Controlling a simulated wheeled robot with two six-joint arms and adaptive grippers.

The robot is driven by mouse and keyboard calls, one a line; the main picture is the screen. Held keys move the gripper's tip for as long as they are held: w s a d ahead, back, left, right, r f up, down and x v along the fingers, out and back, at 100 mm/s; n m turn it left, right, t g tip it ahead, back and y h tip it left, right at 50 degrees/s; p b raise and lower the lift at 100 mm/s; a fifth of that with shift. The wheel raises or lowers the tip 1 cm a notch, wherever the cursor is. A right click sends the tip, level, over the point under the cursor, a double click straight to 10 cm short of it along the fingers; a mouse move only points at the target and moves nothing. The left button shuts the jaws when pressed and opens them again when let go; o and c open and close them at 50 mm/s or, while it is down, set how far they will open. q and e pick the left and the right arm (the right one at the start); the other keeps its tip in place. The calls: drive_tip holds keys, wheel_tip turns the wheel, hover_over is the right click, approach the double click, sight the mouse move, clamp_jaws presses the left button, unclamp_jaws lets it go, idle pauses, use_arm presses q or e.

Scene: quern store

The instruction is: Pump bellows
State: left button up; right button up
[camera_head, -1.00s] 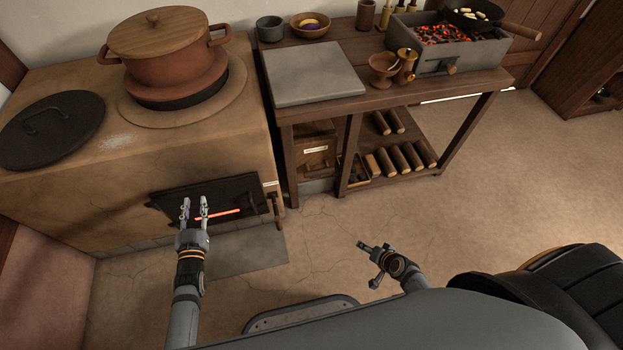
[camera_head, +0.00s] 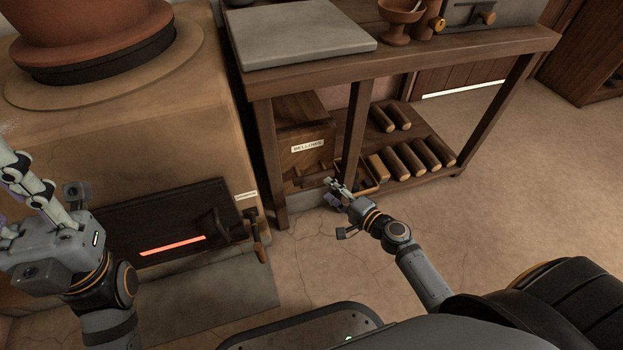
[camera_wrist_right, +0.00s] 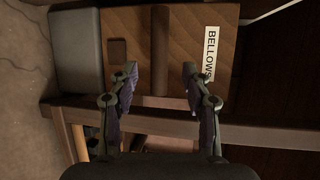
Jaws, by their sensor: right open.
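The bellows (camera_head: 296,134) is a wooden box with a "BELLOWS" label, under the table at the stove's right. It fills the upper middle of the right wrist view (camera_wrist_right: 190,25), where a dark wooden bar (camera_wrist_right: 160,45) crosses its face. My right gripper (camera_head: 335,188) is open in front of the box, low by the table leg. In the wrist view its fingertips (camera_wrist_right: 160,85) lie either side of the bar's line; I cannot tell the gap in depth. My left gripper (camera_head: 22,190) is at the left edge before the stove, its fingertips partly cut off.
The stove (camera_head: 190,110) has a dark firebox door (camera_head: 165,225) with a red glowing slot. A wooden table (camera_head: 420,55) carries a grey slab (camera_head: 300,32); its leg (camera_head: 352,130) stands beside the bellows. Several logs (camera_head: 410,160) lie on the lower shelf.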

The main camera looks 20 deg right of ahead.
sight(315, 180)
drive_tip(key=b+x, duration=0.1)
drive_tip(key=x, duration=0.8)
drive_tip(key=shift+f, duration=0.1)
clamp_jaws()
